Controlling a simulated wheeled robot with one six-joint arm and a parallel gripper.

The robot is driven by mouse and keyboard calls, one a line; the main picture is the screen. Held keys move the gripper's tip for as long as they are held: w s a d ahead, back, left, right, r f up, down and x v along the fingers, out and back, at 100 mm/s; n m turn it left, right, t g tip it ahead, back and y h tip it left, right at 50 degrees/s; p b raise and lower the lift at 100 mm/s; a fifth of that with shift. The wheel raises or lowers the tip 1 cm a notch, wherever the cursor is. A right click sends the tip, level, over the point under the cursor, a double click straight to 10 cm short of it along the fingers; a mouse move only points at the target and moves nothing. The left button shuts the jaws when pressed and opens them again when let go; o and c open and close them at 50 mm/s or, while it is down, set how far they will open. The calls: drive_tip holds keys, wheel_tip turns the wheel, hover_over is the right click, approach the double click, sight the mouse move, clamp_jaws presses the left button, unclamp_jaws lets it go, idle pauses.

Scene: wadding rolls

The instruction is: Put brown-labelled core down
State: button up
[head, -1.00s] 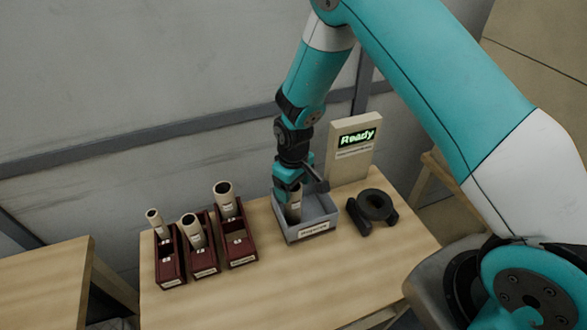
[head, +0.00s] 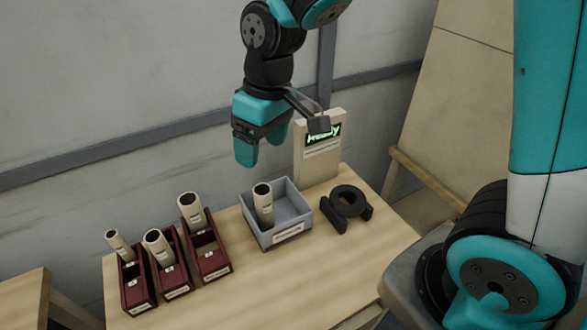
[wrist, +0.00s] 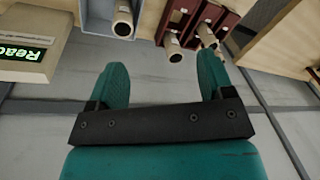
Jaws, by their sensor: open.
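A pale core (head: 263,204) with a small label stands nearly upright in the grey tray (head: 268,239); its label colour is too small to tell. It also shows in the wrist view (wrist: 123,22). My gripper (head: 246,158) hangs above and behind the tray, clear of the core. In the wrist view my gripper (wrist: 160,80) has its fingers apart with nothing between them.
Three dark red bins (head: 213,262) at the left of the table each hold a pale core, such as the rightmost one (head: 191,210). A "Ready" display (head: 318,155) stands behind the tray. A black ring-shaped tool (head: 346,206) lies to its right. The table front is clear.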

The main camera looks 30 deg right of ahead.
drive_tip(key=s+r+y, duration=0.1)
drive_tip(key=s+r, duration=0.1)
drive_tip(key=s, duration=0.6)
drive_tip(key=s+a+r+n+y+b, duration=0.1)
drive_tip(key=s+r, duration=0.1)
drive_tip(key=s, duration=0.6)
drive_tip(key=shift+a+r+b, duration=0.3)
drive_tip(key=shift+w, duration=0.1)
